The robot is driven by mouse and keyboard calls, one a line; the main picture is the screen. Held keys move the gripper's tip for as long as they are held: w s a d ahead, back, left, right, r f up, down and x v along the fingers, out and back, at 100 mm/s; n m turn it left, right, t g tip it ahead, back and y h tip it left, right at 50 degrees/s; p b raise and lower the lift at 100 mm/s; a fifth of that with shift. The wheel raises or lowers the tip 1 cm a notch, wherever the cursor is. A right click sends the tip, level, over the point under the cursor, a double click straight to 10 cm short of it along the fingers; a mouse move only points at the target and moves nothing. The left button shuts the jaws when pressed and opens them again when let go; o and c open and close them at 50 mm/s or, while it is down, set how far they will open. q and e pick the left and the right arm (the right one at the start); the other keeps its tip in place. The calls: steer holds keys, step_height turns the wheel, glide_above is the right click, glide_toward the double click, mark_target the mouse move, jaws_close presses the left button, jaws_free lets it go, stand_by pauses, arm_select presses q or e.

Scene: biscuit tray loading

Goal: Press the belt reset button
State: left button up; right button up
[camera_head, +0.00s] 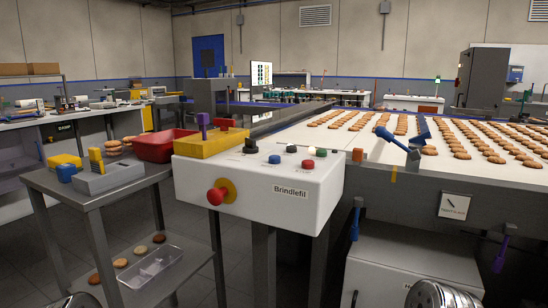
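A white control box (258,190) marked "Brindlefil" stands on legs in front of the belt. Its sloped top carries a black knob (250,146), a blue button (274,159), a red button (308,164), a green button (321,152) and other small pale or dark controls. A red mushroom button (217,196) on a yellow plate sticks out of its front. I cannot read which one is the belt reset button. Rounded metal parts of mine show at the bottom left and bottom right edges. Neither gripper's fingers are in view.
A grey cart (82,190) with a red bin (162,146) stands left.

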jaws_close()
stand_by(1.5)
